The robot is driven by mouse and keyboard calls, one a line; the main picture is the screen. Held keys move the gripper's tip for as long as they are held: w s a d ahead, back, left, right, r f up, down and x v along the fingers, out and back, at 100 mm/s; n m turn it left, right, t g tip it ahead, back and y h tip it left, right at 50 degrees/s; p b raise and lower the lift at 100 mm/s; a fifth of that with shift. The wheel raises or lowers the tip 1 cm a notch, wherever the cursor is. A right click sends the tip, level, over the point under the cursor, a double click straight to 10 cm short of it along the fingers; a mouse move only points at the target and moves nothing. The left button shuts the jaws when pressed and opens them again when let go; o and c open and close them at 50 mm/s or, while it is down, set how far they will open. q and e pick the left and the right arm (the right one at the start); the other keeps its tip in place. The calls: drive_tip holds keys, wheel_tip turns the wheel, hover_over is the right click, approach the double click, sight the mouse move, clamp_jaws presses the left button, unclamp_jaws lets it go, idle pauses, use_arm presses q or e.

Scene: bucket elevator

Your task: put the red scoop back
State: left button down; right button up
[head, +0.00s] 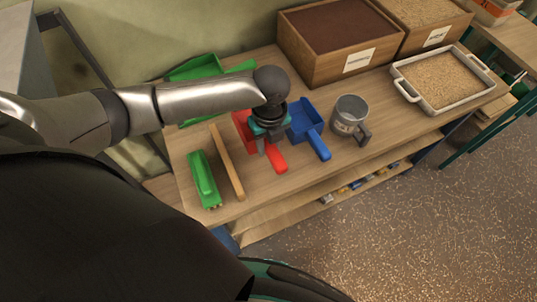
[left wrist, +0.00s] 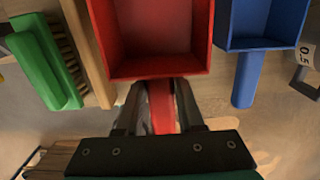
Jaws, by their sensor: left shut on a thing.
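The red scoop (head: 279,161) lies on the wooden bench between a wooden stick and a blue scoop. My left gripper (head: 267,149) is over it from above and hides part of it in the head view. In the left wrist view the fingers (left wrist: 160,108) are shut on the handle of the red scoop (left wrist: 160,70), just behind its open pan. The pan looks empty. I cannot tell whether the scoop touches the bench. My right gripper is not in view.
The blue scoop (head: 305,121) is close on the right, with a grey measuring jug (head: 350,115) beyond. The wooden stick (head: 229,165) and a green brush (head: 203,180) are on the left. A green dustpan (head: 200,67), a wooden box (head: 335,60) and a tray (head: 410,90) stand farther back.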

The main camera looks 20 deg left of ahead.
use_arm(q)
wheel_tip(320, 180, down, 4)
drive_tip(key=shift+f+b, duration=0.15)
drive_tip(key=shift+b, duration=0.35)
drive_tip(key=shift+f, duration=0.2)
drive_tip(key=shift+f, duration=0.1)
drive_tip(key=c, duration=0.5)
unclamp_jaws()
wheel_tip(320, 180, up, 12)
drive_tip(key=p, duration=0.2)
drive_tip(key=shift+s+d+p, duration=0.1)
drive_tip(key=shift+p, duration=0.2)
